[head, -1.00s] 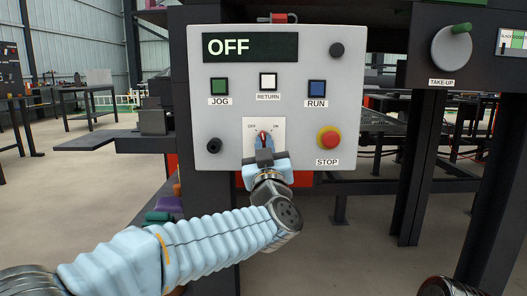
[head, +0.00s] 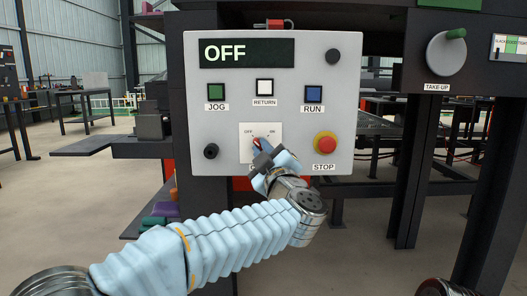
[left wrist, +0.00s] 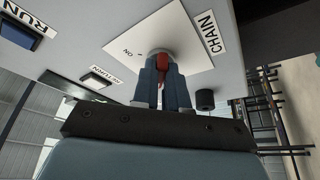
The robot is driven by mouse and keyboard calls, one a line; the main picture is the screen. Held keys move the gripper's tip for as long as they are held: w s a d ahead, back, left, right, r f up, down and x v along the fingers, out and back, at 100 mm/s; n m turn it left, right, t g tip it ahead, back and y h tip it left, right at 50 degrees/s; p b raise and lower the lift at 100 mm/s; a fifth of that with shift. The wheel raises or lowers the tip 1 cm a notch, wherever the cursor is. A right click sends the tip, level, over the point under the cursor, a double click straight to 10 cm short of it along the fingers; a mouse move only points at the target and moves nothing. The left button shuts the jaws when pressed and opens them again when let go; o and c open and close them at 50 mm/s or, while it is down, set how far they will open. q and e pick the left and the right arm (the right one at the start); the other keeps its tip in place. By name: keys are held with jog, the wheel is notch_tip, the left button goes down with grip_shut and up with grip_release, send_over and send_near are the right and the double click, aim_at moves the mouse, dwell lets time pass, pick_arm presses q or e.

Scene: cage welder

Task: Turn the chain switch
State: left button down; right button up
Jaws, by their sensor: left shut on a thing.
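The chain switch is a small red-tipped knob (head: 257,142) on a white plate (head: 246,130) marked OFF at left and ON at right, low in the middle of the grey control panel. My left gripper (head: 262,152) is shut on the knob, its jaws tilted toward the upper left in the head view. The left wrist view shows the red knob (left wrist: 161,72) between the two fingers, with the CHAIN label beside it. The fingers hide much of the knob. The panel's display (head: 246,53) reads OFF.
Above the switch are the green JOG (head: 216,91), white RETURN (head: 264,87) and blue RUN (head: 313,94) buttons. A red STOP button (head: 326,144) sits close right of my gripper, and a black knob (head: 211,151) sits left. A TAKE-UP dial (head: 446,52) stands farther right.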

dwell(0.4)
pick_arm(q)
jog(key=c, duration=1.2)
grip_release()
jog(key=shift+o, duration=0.2)
jog(key=shift+s, duration=0.1)
jog(key=v, duration=1.3)
jog(key=shift+s+d+b, duration=0.2)
jog(key=shift+s+b, duration=0.1)
jog(key=shift+b, duration=0.05)
jog(key=shift+f, duration=0.1)
